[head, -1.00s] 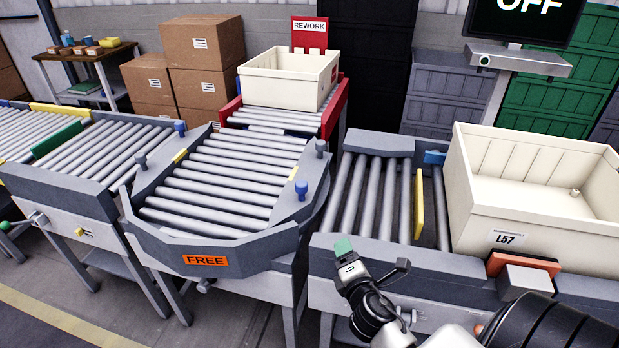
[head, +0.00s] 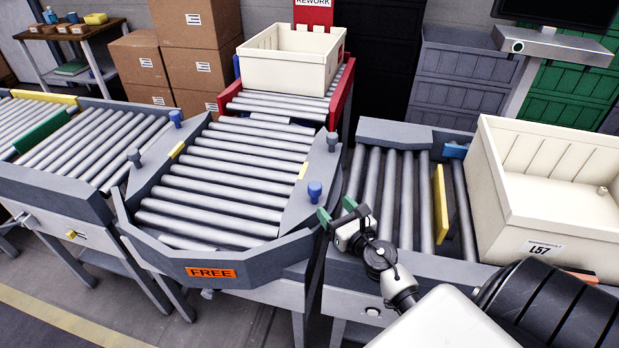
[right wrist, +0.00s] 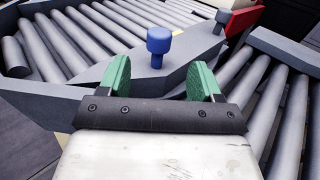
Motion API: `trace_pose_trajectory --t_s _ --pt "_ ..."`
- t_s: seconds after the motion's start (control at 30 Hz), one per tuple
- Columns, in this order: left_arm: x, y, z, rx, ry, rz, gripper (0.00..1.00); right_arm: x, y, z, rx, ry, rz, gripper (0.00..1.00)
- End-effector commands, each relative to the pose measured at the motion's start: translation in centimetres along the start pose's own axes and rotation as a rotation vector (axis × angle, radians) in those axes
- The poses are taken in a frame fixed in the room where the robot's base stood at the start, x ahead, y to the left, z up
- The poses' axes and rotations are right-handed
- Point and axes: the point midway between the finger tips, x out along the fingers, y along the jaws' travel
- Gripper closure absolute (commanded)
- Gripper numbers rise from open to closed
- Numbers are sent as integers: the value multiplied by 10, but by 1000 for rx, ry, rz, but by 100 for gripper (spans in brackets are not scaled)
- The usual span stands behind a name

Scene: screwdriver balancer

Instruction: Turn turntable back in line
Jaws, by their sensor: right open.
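The turntable (head: 215,190) is a grey frame with metal rollers and an orange FREE label (head: 211,272) on its front. It sits turned at an angle to the left conveyor and the right conveyor, its far end facing the rework lane. A blue knob (head: 315,191) stands on its right front corner; it also shows in the right wrist view (right wrist: 158,42). My right gripper (head: 337,211) is open and empty, with green fingertips, just right of and in front of this blue knob. In the right wrist view the knob is ahead, between the fingers (right wrist: 160,78) but beyond their tips.
A cream tote labelled L57 (head: 540,250) stands on the right conveyor (head: 375,215), behind a yellow stop (head: 440,204). Another cream tote (head: 290,68) sits on the red-sided rework lane (head: 338,95). The left conveyor (head: 100,150) and the turntable's rollers are empty.

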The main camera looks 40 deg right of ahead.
Motion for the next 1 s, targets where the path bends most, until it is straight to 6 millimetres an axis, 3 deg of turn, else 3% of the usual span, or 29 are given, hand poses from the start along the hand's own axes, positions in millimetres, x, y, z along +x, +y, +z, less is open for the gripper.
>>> trace_pose_trajectory --t_s 0.33,0.5,0.7,1.0 --pt "-8 3 21 -2 -33 4 35 60 0 2 4 -4 -1 35" --pt "-6 3 19 -2 -31 4 35 86 0 1 6 -3 -1 35" --pt "-5 2 10 -2 -16 2 35 102 0 1 5 -2 -1 35" --pt "-5 2 8 -1 -12 3 35 103 0 1 5 -1 -1 35"
